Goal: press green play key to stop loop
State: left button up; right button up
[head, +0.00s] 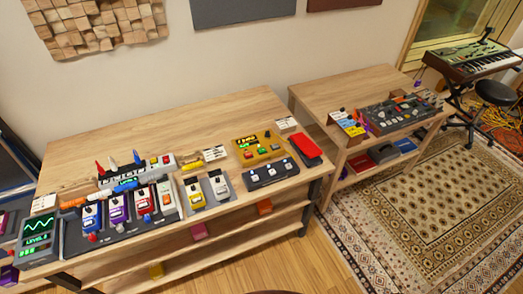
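A yellow box (246,158), perhaps the looper, sits on the right part of the long wooden table. It has a small lit display, a few knobs and small coloured keys. A green key (262,150) shows on its face; its label is too small to read. A dark grey footswitch unit (271,174) with several pale switches lies just in front of the box. Neither of my grippers is in the head view, and nothing covers the box.
The long table (240,104) is clear along its back. Several effect pedals, a silver unit (140,177) and a green-screen pedal (39,240) fill its left front. A red wedge pedal (306,149) lies at its right end. A second table (335,92) with mixers stands right, beside a patterned rug (420,205).

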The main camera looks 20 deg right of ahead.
grip_shut()
dwell(1.2)
